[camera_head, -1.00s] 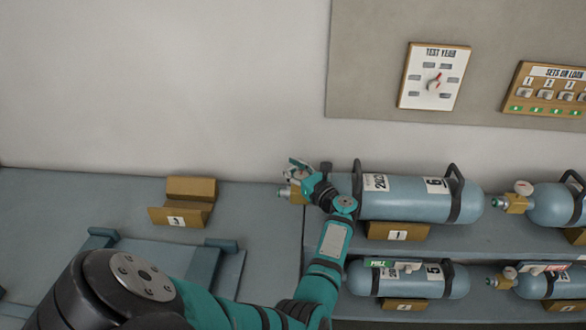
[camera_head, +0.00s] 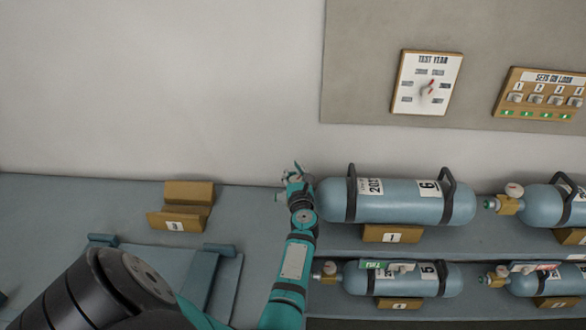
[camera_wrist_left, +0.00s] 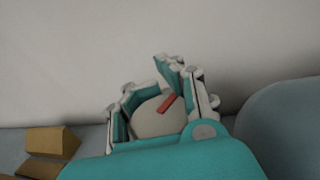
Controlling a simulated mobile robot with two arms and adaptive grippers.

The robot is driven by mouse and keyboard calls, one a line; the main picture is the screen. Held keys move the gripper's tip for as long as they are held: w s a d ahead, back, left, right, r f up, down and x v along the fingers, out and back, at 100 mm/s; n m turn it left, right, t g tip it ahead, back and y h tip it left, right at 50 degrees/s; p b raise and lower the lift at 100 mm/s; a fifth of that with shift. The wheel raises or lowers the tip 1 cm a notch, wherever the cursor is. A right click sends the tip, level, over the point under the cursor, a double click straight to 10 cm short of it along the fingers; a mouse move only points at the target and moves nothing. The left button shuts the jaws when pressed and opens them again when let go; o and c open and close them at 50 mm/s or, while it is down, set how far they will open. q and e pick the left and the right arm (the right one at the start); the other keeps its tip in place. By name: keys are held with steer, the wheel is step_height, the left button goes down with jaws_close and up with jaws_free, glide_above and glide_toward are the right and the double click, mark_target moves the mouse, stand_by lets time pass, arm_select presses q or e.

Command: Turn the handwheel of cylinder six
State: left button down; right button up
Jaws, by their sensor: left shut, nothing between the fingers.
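Cylinder six (camera_head: 396,203) is a blue-grey bottle with two dark bands and a label "6", lying on its side on the upper shelf. Its valve end points left and is mostly hidden by my left gripper (camera_head: 294,174). In the left wrist view a pale round handwheel (camera_wrist_left: 152,124) with a red mark (camera_wrist_left: 168,103) shows among the fingers of my left gripper (camera_wrist_left: 160,88). The gripper is shut with nothing held between its fingers; whether they touch the wheel I cannot tell. My right gripper is not in view.
Cylinder five (camera_head: 408,279) lies on the shelf below. Another cylinder (camera_head: 548,206) lies to the right of cylinder six. An empty tan cradle marked 3 (camera_head: 184,209) stands on the bench at left. A "TEST YEAR" dial panel (camera_head: 408,95) is on the wall.

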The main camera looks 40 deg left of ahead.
arm_select(q)
steer(key=shift+d+f+m+t+h, duration=0.2)
steer(key=shift+f+m+t+h, duration=0.2)
steer(key=shift+f+h, duration=0.1)
stand_by(0.9)
steer(key=c, duration=1.3)
jaws_free()
steer(key=shift+s+r, duration=0.1)
steer(key=shift+r, duration=0.15)
steer(key=shift+o, duration=1.5)
steer(key=shift+w+r, duration=0.1)
steer(key=shift+w, duration=0.1)
